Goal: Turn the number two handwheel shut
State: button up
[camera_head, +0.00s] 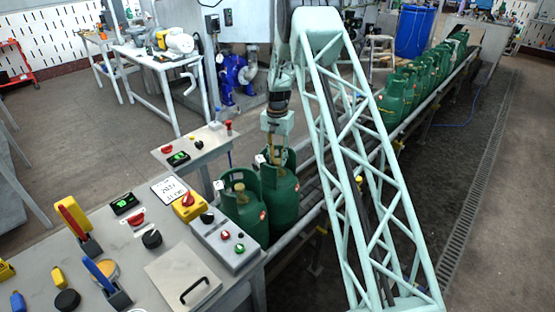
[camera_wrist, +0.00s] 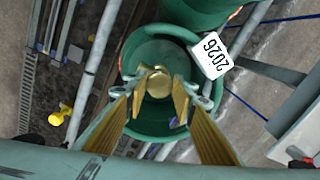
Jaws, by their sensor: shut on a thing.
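Two green gas cylinders stand at the near end of the conveyor in the head view, a front one (camera_head: 243,215) and one behind it to the right (camera_head: 284,205). My gripper (camera_head: 271,150) points down into the collar of the rear one. In the wrist view my gripper (camera_wrist: 160,92) has its two yellow fingers on either side of a round brass handwheel (camera_wrist: 159,82), shut on it. The wheel sits inside the green collar (camera_wrist: 133,62). A white tag (camera_wrist: 210,55) reading 2026 hangs on the rim. No number two shows on the wheel.
More green cylinders (camera_head: 400,95) line the conveyor further back. A control desk (camera_head: 130,225) with levers and buttons stands at the near left, and a small panel (camera_head: 190,150) stands close to the cylinders. In the wrist view a yellow fitting (camera_wrist: 60,114) sits left of the cylinder.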

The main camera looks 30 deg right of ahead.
aim_at(277, 161)
jog(key=shift+o, duration=0.2)
jog(key=shift+m, duration=0.5)
jog(key=o, duration=0.8)
jog(key=shift+o, duration=0.2)
jog(key=shift+r, duration=0.15)
notch_tip(277, 161, up, 12)
dwell(0.5)
